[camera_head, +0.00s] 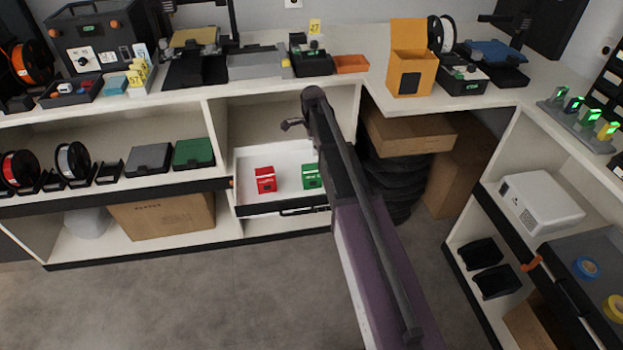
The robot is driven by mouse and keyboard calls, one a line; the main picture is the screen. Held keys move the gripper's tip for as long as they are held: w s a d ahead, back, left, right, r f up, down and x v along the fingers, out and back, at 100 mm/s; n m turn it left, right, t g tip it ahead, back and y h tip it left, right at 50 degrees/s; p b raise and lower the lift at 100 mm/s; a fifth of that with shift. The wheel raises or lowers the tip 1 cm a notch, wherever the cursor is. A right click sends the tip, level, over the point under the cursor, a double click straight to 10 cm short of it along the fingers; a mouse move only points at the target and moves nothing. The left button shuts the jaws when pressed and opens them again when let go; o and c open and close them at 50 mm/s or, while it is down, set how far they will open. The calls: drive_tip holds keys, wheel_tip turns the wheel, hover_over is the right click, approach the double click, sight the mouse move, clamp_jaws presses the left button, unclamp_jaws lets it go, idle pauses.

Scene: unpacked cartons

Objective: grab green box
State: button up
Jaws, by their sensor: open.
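A green box (311,177) stands in a white pulled-out drawer (285,158) in the middle of the shelving. My arm crosses in front of its right side, so part of it may be hidden. A red box (265,180) stands in the same drawer, to the left and apart from the green one. My gripper (289,124) shows small and dark at the far end of my arm, above the drawer in the picture. It is open, with nothing seen between its fingers. The gap in depth between gripper and green box cannot be told.
A white counter (360,68) runs above the drawer, with an orange carton (411,70) and an orange tray (350,64). A flat green item (193,153) lies on the left shelf. Brown cartons (408,131) stand under the counter. The grey floor (205,300) in front is clear.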

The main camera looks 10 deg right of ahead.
sight(312, 168)
drive_tip(key=shift+f+b, duration=3.5)
drive_tip(key=shift+f, duration=0.3)
drive_tip(key=shift+f, duration=0.15)
wheel_tip(312, 168, down, 5)
drive_tip(key=b, duration=0.5)
drive_tip(key=shift+a, duration=0.15)
drive_tip(key=c, duration=1.1)
